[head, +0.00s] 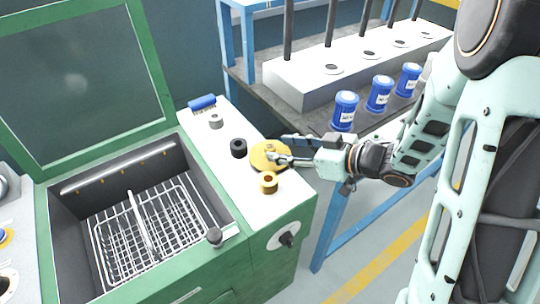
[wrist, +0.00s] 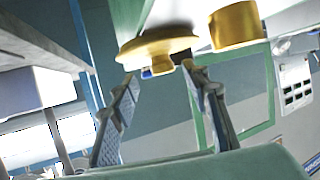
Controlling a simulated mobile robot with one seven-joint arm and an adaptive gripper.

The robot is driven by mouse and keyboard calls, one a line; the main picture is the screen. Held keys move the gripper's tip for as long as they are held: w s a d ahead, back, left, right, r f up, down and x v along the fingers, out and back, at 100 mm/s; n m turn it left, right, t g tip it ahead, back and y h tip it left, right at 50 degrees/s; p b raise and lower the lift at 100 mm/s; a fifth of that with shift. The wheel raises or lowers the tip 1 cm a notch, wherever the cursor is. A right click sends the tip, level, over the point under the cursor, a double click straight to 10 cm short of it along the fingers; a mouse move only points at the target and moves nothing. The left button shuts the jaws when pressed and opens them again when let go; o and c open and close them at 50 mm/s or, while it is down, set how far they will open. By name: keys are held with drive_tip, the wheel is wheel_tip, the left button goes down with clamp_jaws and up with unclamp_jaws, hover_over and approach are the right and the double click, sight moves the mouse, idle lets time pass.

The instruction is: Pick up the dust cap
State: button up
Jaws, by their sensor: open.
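The dust cap looks to be the round yellow disc (head: 262,153) with a short central stub, lying on the white top of the green cabinet. In the wrist view the yellow disc (wrist: 150,46) is just beyond my fingertips, with its stub pointing toward the gap between them. My gripper (head: 281,149) comes in from the right, over the disc's right side, and partly hides it. In the wrist view my gripper (wrist: 160,76) is open, its fingers on either side of the stub. I cannot tell whether they touch it.
A brass bushing (head: 268,184) stands close in front of the disc; it also shows in the wrist view (wrist: 235,28). A black ring (head: 238,148), grey ring (head: 216,121) and blue roll (head: 202,103) share the white top (head: 221,152). An open wire-basket bath (head: 150,225) lies left.

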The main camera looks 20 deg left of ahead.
sight(268, 146)
drive_tip(key=x, duration=0.4)
drive_tip(key=shift+s+a+r, duration=0.1)
drive_tip(key=shift+a, duration=0.2)
clamp_jaws()
drive_tip(key=shift+r, duration=0.15)
